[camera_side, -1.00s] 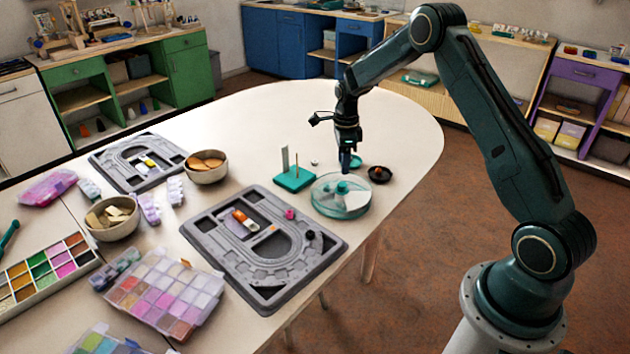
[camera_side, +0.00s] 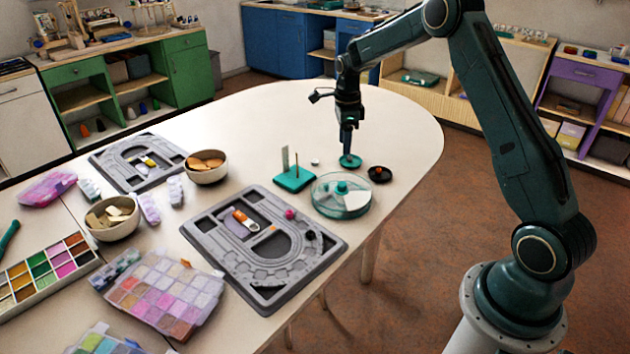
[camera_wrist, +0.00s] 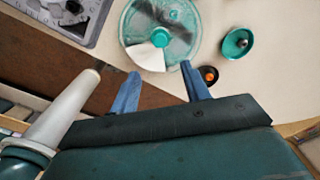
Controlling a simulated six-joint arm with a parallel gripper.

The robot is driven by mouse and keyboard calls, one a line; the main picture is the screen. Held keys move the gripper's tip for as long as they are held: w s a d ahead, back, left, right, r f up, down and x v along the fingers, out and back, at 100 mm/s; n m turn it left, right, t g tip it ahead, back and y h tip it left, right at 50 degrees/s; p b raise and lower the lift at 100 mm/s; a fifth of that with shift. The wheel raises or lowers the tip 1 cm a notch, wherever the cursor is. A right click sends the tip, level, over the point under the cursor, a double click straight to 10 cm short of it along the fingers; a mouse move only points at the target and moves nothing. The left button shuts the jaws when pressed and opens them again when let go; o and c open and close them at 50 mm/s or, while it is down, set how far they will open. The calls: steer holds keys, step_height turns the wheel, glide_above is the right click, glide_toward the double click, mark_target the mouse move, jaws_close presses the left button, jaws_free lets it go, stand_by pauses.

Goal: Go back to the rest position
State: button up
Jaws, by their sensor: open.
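My gripper (camera_side: 347,143) is above the far right part of the table in the side view, pointing down, with no object between its fingers. In the wrist view its two blue fingers (camera_wrist: 161,84) stand apart. In the side view a small teal dish (camera_side: 350,161) lies on the table just below the fingertips; in the wrist view the dish (camera_wrist: 237,44) shows up and to the right of the fingers. I cannot tell the exact gap between them.
A round clear container (camera_side: 341,205) with a teal knob, a small black dish (camera_side: 380,174) and a teal stand with upright pegs (camera_side: 295,179) are close by. Grey bead boards (camera_side: 219,232), bowls (camera_side: 110,230) and bead boxes (camera_side: 160,320) fill the left. The table's far end is clear.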

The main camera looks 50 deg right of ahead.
steer(key=s+a+r+n+t, duration=0.1)
steer(key=s+a+r+n, duration=0.55)
steer(key=r, duration=0.25)
steer(key=s+a+r+n+t, duration=0.2)
steer(key=s+a+r+n, duration=0.45)
steer(key=r, duration=0.25)
steer(key=s+a+n+t, duration=0.1)
steer(key=s+a+n, duration=0.2)
steer(key=s+n, duration=0.4)
steer(key=s+a+r+n+t, duration=0.1)
steer(key=s+a+n, duration=0.3)
steer(key=s+n, duration=0.3)
steer(key=shift+s+a+t, duration=0.2)
steer(key=shift+s+t, duration=0.1)
steer(key=shift+s, duration=2.25)
